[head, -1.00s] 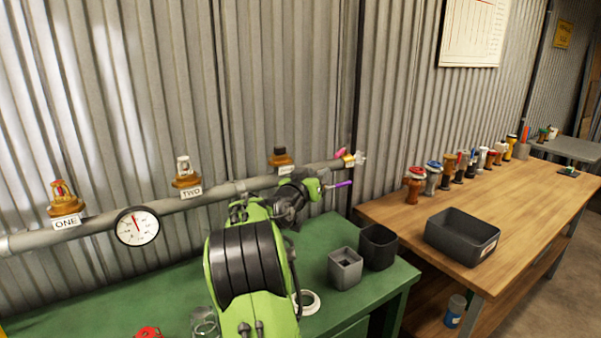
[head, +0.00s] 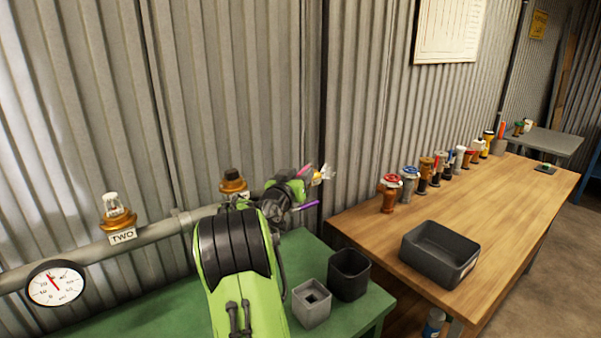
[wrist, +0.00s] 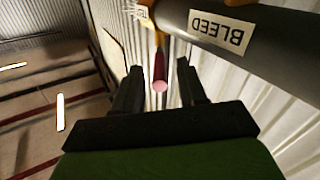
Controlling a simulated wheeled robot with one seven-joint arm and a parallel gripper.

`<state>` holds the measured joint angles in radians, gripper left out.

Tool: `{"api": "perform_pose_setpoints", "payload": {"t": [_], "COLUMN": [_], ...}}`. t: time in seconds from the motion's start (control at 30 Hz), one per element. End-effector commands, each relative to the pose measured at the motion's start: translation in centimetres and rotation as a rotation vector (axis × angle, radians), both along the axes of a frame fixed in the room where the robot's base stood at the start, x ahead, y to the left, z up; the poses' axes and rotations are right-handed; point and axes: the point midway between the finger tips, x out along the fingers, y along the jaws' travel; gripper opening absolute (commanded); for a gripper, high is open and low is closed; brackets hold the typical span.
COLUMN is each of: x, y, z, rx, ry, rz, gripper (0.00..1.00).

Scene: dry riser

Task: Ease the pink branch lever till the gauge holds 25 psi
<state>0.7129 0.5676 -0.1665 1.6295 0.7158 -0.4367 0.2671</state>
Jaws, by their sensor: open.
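The pink lever (head: 305,170) is at the right end of the grey pipe, partly hidden by my arm. In the wrist view the lever (wrist: 160,72) points toward me, with a pale pink round tip and a yellow mount behind it. My gripper (wrist: 158,68) is open, with the lever between its two black fingers. A gap shows on both sides, and I cannot tell the depth. The round white gauge (head: 56,283) hangs on the pipe at the left. Its red needle points up and left; the value is too small to read.
A "BLEED" label (wrist: 236,30) is on the pipe close beside my gripper. A purple rod (head: 304,206) is just below my wrist. Two open boxes, one grey (head: 311,306) and one black (head: 349,276), stand on the green bench. A wooden table (head: 480,212) is at the right.

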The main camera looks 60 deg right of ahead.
Motion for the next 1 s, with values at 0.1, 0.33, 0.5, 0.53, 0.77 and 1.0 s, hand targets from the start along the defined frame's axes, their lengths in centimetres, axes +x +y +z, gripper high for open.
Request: {"api": "perform_pose_setpoints", "payload": {"t": [0.1, 0.33, 0.5, 0.53, 0.77, 1.0], "x": [0.0, 0.0, 0.0, 0.0, 0.7, 1.0], "y": [0.0, 0.0, 0.0, 0.0, -0.1, 0.0], "z": [0.0, 0.0, 0.0, 0.0, -0.1, 0.1], "rx": [0.0, 0.0, 0.0, 0.0, -0.003, -0.002], "ry": [0.0, 0.0, 0.0, 0.0, 0.004, -0.001], "rz": [0.0, 0.0, 0.0, 0.0, -0.047, -0.12], "gripper": [0.34, 0.0, 0.0, 0.0, 0.0, 0.0]}}
